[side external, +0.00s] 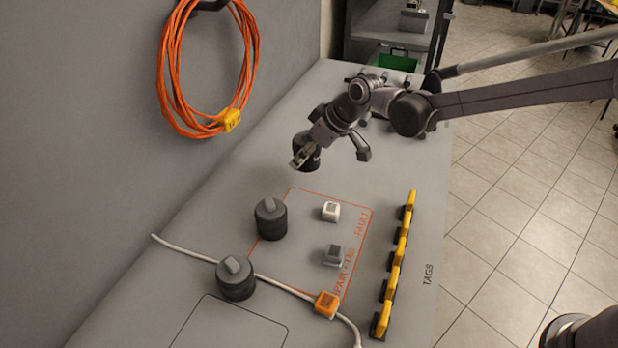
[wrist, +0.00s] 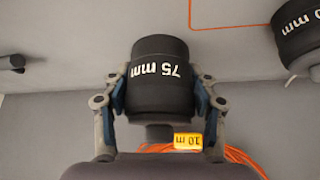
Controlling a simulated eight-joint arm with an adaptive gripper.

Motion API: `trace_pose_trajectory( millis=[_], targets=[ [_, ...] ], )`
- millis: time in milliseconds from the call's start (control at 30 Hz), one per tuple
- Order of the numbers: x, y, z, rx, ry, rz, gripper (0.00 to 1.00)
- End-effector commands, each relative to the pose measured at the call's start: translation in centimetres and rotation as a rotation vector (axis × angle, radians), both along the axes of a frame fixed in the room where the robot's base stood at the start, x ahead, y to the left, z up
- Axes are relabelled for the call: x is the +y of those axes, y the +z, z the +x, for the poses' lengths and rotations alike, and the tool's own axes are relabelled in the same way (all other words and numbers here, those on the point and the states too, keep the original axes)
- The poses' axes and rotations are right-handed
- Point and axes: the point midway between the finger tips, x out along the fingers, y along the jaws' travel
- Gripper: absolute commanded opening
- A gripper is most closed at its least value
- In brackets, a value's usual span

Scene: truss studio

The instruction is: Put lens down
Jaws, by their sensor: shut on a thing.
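The black lens (wrist: 160,75), marked "75 mm", sits between the two blue-padded fingers of my gripper (wrist: 162,92) in the wrist view. The fingers press on its sides and it looks held. In the side external view my gripper (side external: 304,158) is over the far part of the grey table, beyond the orange outline, with the dark lens (side external: 312,163) partly hidden by the fingers. I cannot tell exactly how high its base is above the table. Another black lens (wrist: 302,35) shows at the wrist view's right edge.
Two dark cylinders (side external: 271,220) (side external: 236,280) stand on the table (side external: 225,215). Small white (side external: 331,211), grey (side external: 334,255) and orange (side external: 326,303) blocks lie nearby. A pale cable (side external: 190,252) crosses the front. Yellow tags (side external: 393,270) line the right edge. Orange cord (side external: 170,70) hangs on the wall.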

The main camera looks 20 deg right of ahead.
Motion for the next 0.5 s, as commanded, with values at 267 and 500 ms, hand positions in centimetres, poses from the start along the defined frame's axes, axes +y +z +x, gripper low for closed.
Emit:
trace_pose_trajectory(
  millis=[267,500],
  targets=[
    [1.2,-1.4,0.2,-0.001,-0.001,0.0,0.01],
    [1.2,-4.3,0.3,-0.002,-0.001,0.0,0.01]
  ],
)
